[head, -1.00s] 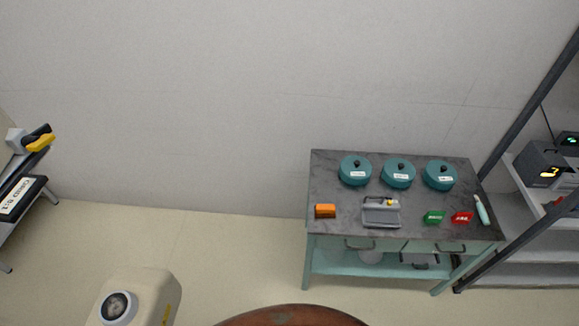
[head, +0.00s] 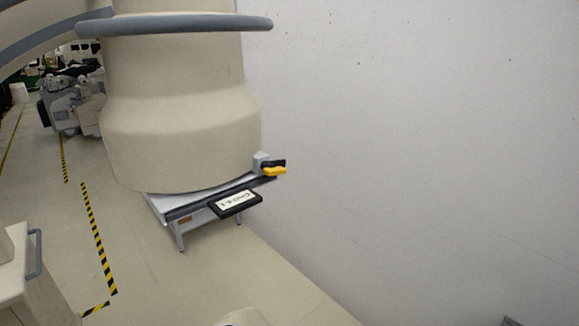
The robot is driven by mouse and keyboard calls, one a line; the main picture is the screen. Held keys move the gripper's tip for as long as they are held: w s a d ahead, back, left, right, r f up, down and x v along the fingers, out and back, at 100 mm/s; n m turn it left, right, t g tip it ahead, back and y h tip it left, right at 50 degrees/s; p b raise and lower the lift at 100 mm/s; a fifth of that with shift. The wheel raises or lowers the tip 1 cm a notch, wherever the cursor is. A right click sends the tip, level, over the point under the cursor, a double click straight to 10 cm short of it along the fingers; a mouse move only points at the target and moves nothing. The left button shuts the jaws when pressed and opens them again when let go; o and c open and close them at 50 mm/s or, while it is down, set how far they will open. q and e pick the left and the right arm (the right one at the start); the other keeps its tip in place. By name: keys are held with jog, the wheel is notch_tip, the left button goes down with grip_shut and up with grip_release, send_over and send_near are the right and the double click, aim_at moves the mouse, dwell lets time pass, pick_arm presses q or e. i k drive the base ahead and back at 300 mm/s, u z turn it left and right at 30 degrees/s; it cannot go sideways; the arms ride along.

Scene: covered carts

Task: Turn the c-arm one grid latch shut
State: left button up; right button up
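A large cream C-arm housing (head: 180,100) with a grey ring (head: 175,25) stands left of centre. Under it is a grey-white frame on legs (head: 185,215). A latch with a yellow handle (head: 275,171) and a black part behind it sits at the frame's right end, close to the wall. I cannot tell whether it is open or shut. A black-edged plate with a white label (head: 236,202) sticks out below; its text is too small to read surely. Neither gripper is in view.
A pale wall (head: 420,130) fills the right side. A cream cabinet with a grey handle (head: 30,265) stands at the lower left. Yellow-black tape (head: 97,235) marks the floor. Other equipment (head: 75,105) stands far back left. The floor (head: 200,280) before the frame looks clear.

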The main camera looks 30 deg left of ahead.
aim_at(273, 168)
jog(key=k, duration=1.3)
jog(key=u, duration=0.7)
jog(key=i, duration=1.5)
jog(key=z, duration=0.15)
